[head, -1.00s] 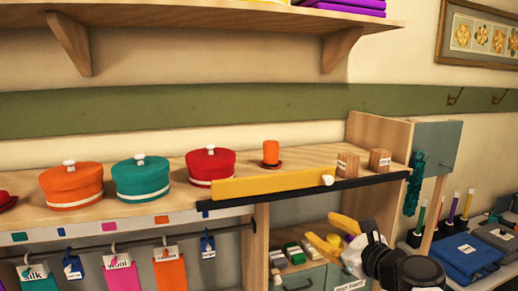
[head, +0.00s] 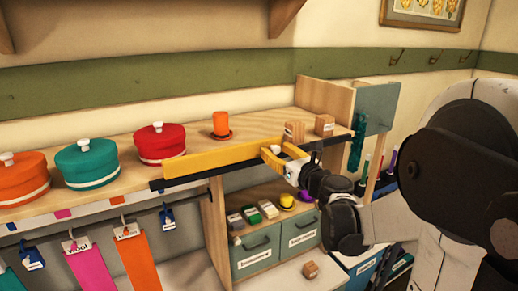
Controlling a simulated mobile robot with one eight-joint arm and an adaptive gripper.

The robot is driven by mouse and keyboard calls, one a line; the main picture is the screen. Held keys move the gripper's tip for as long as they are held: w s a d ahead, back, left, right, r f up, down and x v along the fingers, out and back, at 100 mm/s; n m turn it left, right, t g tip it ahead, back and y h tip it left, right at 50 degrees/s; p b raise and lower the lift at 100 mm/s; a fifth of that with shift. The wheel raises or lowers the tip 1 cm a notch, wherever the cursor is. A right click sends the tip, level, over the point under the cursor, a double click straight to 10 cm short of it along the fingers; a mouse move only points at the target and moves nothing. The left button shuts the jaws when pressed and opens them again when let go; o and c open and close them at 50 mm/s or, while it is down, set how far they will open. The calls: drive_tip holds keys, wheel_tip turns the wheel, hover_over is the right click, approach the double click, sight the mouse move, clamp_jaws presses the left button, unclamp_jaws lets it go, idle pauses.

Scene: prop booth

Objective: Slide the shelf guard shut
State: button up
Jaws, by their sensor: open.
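The shelf guard (head: 215,158) is a yellow bar on a dark rail (head: 190,182) along the shelf's front edge. It covers the left part of the rail; the right part is bare. A pale knob (head: 276,149) sits at the guard's right end. My gripper (head: 281,154) has yellow fingers and is open at this knob, one finger on its left and the other on its right. The fingers partly hide the knob, and I cannot tell whether they touch it.
Red (head: 161,143), teal (head: 90,162) and orange (head: 20,178) round hats stand left on the shelf. A small orange hat (head: 221,124) and two wooden blocks (head: 294,131) stand behind the rail. Drawers (head: 255,255) and a lower cubby are below. My arm fills the right.

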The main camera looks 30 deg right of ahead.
drive_tip(key=shift+w, duration=0.25)
drive_tip(key=shift+c, duration=0.2)
clamp_jaws()
drive_tip(key=d+b, duration=0.6)
drive_tip(key=d, duration=2.3)
drive_tip(key=shift+w, duration=0.45)
drive_tip(key=shift+d, duration=0.1)
drive_tip(key=shift+c, duration=0.8)
unclamp_jaws()
drive_tip(key=shift+o, duration=1)
drive_tip(key=shift+s+d, duration=0.1)
drive_tip(key=shift+d, duration=0.15)
